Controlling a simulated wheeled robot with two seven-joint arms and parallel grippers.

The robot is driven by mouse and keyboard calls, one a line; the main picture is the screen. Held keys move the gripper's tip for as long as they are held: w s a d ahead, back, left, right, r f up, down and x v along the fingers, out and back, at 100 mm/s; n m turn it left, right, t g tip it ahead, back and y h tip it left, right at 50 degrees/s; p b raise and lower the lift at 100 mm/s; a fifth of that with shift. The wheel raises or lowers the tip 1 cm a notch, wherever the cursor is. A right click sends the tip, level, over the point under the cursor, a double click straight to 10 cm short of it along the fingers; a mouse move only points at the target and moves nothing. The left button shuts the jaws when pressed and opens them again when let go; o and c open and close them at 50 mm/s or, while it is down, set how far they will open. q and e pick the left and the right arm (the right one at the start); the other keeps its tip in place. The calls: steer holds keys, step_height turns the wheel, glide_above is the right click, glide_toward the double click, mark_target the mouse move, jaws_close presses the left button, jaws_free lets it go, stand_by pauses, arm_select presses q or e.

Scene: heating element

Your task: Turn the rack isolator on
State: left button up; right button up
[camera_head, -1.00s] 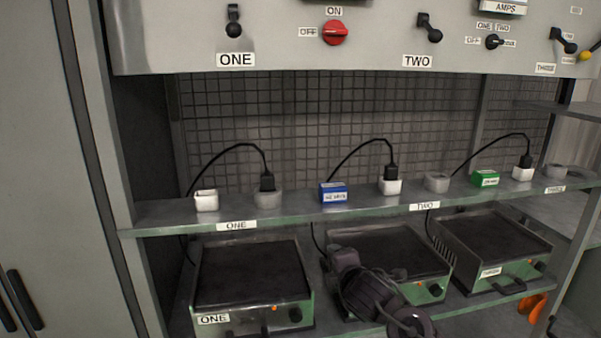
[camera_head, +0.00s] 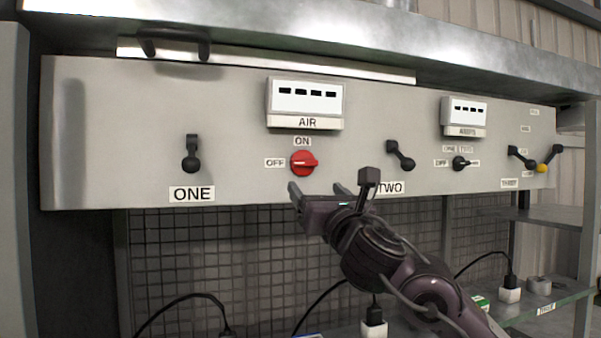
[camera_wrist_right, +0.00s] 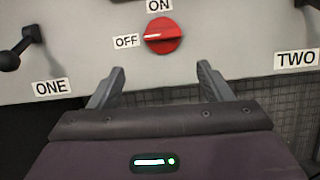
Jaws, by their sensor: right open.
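The rack isolator, a red round rotary knob (camera_head: 304,163), sits on the grey panel between an OFF label (camera_head: 275,162) on its left and an ON label (camera_head: 302,141) above it. Its pale pointer mark lies level, toward OFF. The knob also shows in the right wrist view (camera_wrist_right: 163,36), above and between my fingertips. My right gripper (camera_head: 318,190) is open and empty, just below the knob and apart from it. It also shows in the right wrist view (camera_wrist_right: 161,72). My left gripper is not in view.
A black lever (camera_head: 191,155) labelled ONE is left of the knob, and another lever (camera_head: 400,155) labelled TWO is to the right. The AIR display (camera_head: 306,100) is above. A small selector switch (camera_head: 461,163) sits further right. Wire mesh (camera_head: 200,260) and plugs with cables lie below.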

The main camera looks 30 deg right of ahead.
mark_target(307, 164)
steer(key=w+r+p, duration=0.1)
steer(key=w+d+r+p, duration=0.1)
steer(key=w+r+p, duration=0.1)
steer(key=w+d+r+p, duration=0.1)
steer(key=w, duration=0.1)
steer(key=shift+w+r, duration=0.25)
steer(key=shift+w+n, duration=0.3)
steer(key=shift+w, duration=0.1)
steer(key=shift+w+d+p, duration=0.1)
steer(key=shift+p, duration=0.2)
steer(key=c, duration=1)
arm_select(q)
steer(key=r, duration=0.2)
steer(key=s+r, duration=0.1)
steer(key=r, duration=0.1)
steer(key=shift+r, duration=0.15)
